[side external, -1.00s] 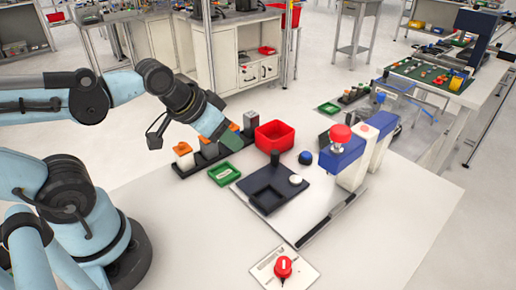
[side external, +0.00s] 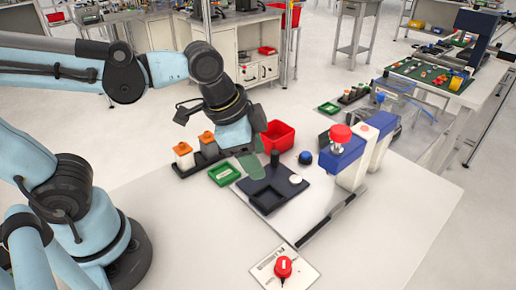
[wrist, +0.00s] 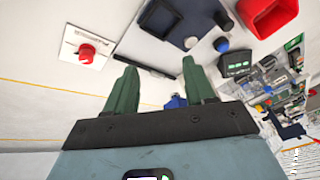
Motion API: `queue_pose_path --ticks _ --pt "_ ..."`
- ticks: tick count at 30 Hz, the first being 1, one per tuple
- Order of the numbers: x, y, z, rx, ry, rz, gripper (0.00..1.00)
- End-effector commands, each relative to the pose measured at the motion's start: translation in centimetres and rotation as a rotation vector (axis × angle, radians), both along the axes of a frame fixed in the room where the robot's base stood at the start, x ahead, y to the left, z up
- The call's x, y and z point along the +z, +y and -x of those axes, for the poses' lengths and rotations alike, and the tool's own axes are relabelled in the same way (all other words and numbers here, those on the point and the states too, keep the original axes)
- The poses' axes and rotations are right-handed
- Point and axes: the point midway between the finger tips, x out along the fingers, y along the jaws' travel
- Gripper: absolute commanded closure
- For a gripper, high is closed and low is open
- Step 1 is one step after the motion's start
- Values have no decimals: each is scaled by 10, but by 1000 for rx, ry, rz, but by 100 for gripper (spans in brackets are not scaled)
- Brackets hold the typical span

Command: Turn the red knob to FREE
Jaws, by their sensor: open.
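The red knob (side external: 283,267) sits on a white label plate (side external: 262,268) near the front edge of the table. In the wrist view the red knob (wrist: 86,53) stands at the upper left, on its plate (wrist: 70,42); the lettering is too small to read. My gripper (side external: 250,165) is above the dark fixture, well behind and left of the knob. In the wrist view my gripper (wrist: 160,80) shows two green fingers spread wide apart, with nothing between them. It does not touch the knob.
A dark fixture (side external: 292,200) with a recess lies mid-table. A blue and white press with a red top (side external: 341,134) stands right of it. A red bin (side external: 286,137), a green tray (side external: 221,178) and a dark rack (side external: 184,172) are behind. The table around the knob is clear.

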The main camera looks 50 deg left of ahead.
Motion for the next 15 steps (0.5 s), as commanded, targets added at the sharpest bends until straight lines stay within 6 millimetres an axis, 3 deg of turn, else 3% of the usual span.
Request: queue_pose_path --ticks 1,6,10,15 --pt "1 -24 2 -156 40 -45 46" --pt "-1 -84 19 -638 157 -184 46" --pt "-4 -116 34 -906 219 -252 46" --pt "-7 -134 45 -1077 257 -292 46"
